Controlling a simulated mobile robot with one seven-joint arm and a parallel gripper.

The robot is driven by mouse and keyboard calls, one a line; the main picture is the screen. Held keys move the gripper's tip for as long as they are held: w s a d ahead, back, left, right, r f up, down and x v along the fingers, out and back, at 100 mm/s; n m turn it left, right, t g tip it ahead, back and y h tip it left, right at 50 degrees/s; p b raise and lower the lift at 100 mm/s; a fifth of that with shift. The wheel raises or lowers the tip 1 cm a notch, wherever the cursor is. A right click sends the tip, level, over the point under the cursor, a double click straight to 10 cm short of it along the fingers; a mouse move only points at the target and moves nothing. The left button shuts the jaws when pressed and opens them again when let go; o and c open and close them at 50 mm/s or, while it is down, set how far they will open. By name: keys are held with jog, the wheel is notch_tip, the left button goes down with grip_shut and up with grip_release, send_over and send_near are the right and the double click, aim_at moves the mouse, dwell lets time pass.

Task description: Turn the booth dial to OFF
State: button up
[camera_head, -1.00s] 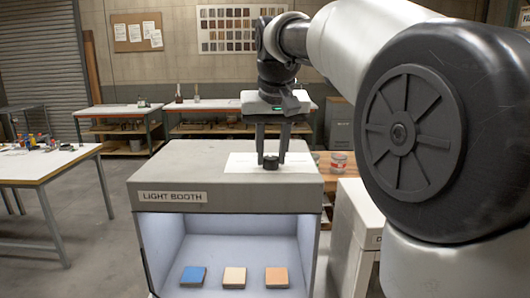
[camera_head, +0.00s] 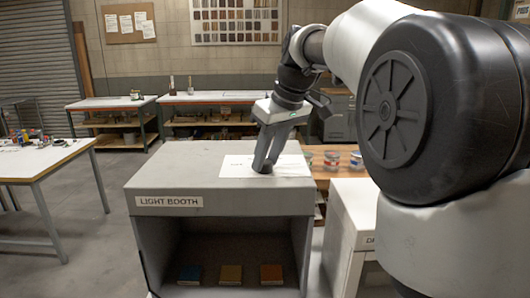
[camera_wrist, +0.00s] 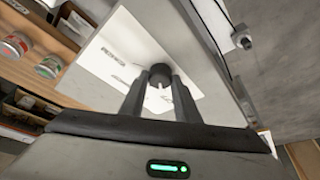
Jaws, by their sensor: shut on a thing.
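The light booth (camera_head: 152,188) stands in front of me, and its inside is dark. A white label plate (camera_head: 291,160) with print lies on its top. The dark round dial (camera_wrist: 160,73) sits on this plate, as the wrist view shows. My gripper (camera_head: 264,168) reaches down onto the dial, with the fingers tilted and turned. In the wrist view my gripper (camera_wrist: 158,84) has one finger on each side of the dial and is shut on it. In the head view the fingers mostly hide the dial, and I cannot read which mark it points to.
Blue (camera_head: 191,274), tan (camera_head: 231,274) and orange (camera_head: 271,273) samples lie inside the booth. A white cabinet (camera_head: 352,215) stands close on the right. Cans (camera_head: 332,158) stand on a wooden bench behind. A white table (camera_head: 35,162) is at left, with open floor between.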

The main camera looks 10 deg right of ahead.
jog(key=shift+n, duration=0.4)
jog(key=o, duration=1)
jog(key=shift+r, duration=0.1)
jog(key=p+v, duration=0.1)
jog(key=v, duration=0.4)
jog(key=p+v, duration=0.1)
jog(key=v, duration=0.5)
jog(key=p+v, duration=0.1)
jog(key=v, duration=0.5)
jog(key=shift+d+r, duration=0.1)
jog(key=shift+d, duration=0.25)
